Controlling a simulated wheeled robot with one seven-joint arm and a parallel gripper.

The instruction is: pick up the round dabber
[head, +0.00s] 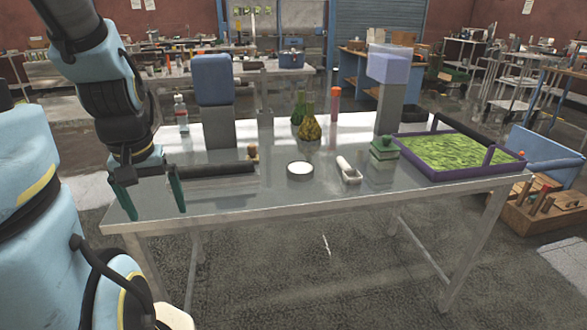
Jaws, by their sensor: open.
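A small round-topped tan piece (252,152), which looks like the round dabber, stands on the grey metal table (235,205) left of the middle. It is small in the picture, so its lower part is unclear. My gripper (151,198) points down at the table's left end, to the left of this piece and well apart from it. Its two green fingers are spread wide with nothing between them.
A dark bar (210,170) lies between my gripper and the tan piece. A round white-topped dish (300,168), a pale scoop-like piece (348,171), a green block stack (383,153) and a purple-rimmed tray (470,174) stand rightward. Blue-topped posts (220,127) (389,108) rise behind.

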